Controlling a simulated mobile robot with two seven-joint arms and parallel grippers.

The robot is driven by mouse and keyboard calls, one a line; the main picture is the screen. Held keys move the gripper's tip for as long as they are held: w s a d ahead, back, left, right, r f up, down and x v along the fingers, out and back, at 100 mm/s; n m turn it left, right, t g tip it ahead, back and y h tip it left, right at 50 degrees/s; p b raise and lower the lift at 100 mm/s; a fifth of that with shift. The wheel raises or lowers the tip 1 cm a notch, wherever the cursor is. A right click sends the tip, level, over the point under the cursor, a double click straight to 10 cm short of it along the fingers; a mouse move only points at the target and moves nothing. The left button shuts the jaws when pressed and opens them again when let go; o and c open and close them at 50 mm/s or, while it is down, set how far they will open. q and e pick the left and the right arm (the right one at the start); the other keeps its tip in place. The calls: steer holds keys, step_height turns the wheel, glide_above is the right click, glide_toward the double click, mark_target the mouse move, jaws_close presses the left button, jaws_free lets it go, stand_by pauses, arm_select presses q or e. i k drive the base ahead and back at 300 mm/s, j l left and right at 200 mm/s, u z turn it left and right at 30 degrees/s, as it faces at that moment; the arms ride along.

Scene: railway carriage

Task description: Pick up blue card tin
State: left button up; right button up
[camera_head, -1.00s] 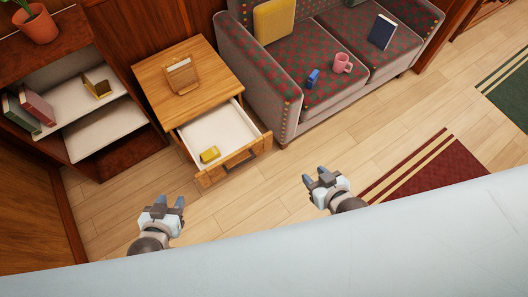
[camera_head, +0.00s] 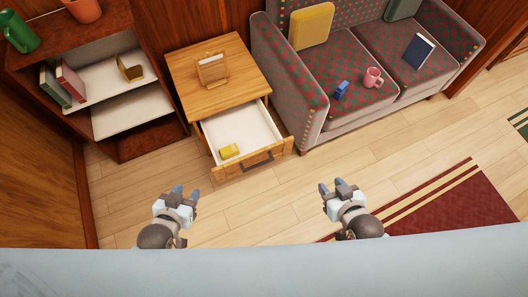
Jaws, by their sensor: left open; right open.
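The small blue card tin (camera_head: 341,90) stands on the left seat of the patterned sofa (camera_head: 352,114), to the left of a pink mug (camera_head: 373,77). My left gripper (camera_head: 177,190) is open and empty above the floor, in front of the open drawer. My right gripper (camera_head: 337,186) is open and empty above the floor in front of the sofa, well short of the tin. Neither gripper touches anything.
A dark blue book (camera_head: 419,51) lies on the right seat. A red rug (camera_head: 470,203) lies at right.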

mark_target(341, 90)
steer(key=l+u, duration=0.1)
steer(key=u, duration=0.3)
steer(key=l+u, duration=0.3)
steer(key=l, duration=0.2)
steer(key=i+l+u, duration=0.1)
steer(key=l+u, duration=0.25)
steer(key=l, duration=1)
steer(key=k+l+u, duration=0.15)
steer(key=l, duration=0.65)
